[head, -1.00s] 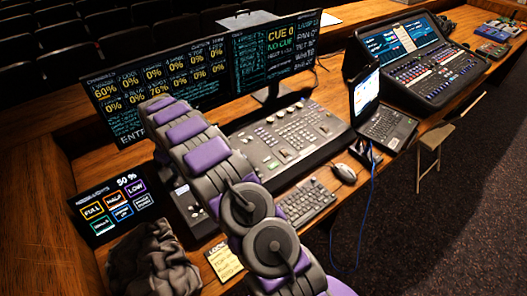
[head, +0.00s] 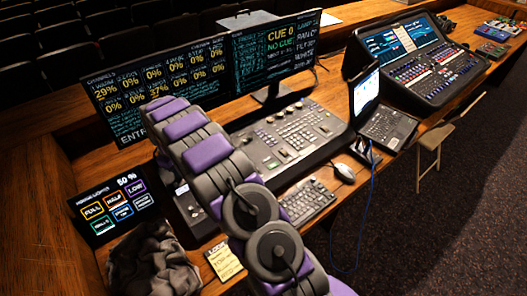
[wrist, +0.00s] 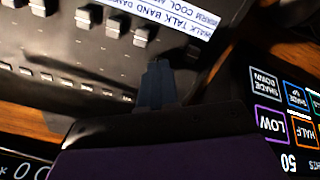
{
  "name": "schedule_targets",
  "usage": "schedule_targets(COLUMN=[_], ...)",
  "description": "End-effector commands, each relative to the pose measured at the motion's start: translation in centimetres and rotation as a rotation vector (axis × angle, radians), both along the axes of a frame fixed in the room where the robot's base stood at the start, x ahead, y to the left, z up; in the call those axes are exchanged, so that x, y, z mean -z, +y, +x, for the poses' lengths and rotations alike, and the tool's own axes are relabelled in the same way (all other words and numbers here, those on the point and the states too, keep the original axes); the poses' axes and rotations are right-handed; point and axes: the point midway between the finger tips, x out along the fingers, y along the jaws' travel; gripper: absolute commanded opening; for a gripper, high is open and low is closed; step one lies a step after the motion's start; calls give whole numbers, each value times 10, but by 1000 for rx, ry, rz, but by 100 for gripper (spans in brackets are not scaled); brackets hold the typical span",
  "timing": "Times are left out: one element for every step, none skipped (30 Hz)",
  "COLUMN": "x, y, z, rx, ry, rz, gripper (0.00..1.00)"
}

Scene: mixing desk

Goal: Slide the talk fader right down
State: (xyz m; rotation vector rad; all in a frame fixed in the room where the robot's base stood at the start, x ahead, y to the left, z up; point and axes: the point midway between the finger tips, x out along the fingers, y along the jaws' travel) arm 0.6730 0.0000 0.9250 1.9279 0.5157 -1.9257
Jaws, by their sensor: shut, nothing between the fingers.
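The desk's fader panel (wrist: 60,50) fills the upper left of the wrist view, seen upside down. Several grey fader caps stand there, the nearest (wrist: 145,35) just beyond my fingertips. A white label strip (wrist: 170,15) carries upside-down names, TALK among them; I cannot tell for certain which cap is the talk fader. My gripper (wrist: 157,70) is shut and empty, its dark blue fingers low over the panel. Contact with a cap cannot be made out. In the head view my arm hides the gripper; the mixing desk (head: 290,135) shows behind it.
A touch panel (head: 112,205) with coloured buttons stands left of the arm, close to the gripper's right in the wrist view (wrist: 275,115). Dark cloth (head: 150,262), a note (head: 223,260), a keyboard (head: 307,203) and a mouse (head: 344,173) lie nearby. Two monitors (head: 160,85) stand behind.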

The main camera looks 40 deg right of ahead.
Motion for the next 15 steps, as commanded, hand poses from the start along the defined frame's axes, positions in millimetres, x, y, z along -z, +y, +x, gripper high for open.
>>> schedule_targets(x=[1, 1, 1, 1, 1, 1, 1, 1, 1, 2, 2, 2, 2, 2, 2], y=[0, 0, 0, 0, 0, 0, 0, 0, 0, 0, 0, 0, 0, 0, 0], z=[-1, -1, -1, -1, -1, -1, -1, -1, -2, -2, -3, -4, -5, -6, -8], rx=[0, 0, 0, 0, 0, 0, 0, 0, 0, 0, 0, 0, 0, 0, 0], ry=[2, 2, 2, 3, 3, 4, 4, 4, 4, 4, 4, 4, 4, 6, 6], rz=[0, 0, 0, 1, 1, 0, 0, 0, 0, 0, 0, 0, 0, 0, 0], gripper=[0, 0, 0, 0, 0, 0, 0, 0, 0, 0, 0, 0, 0, 0, 0])
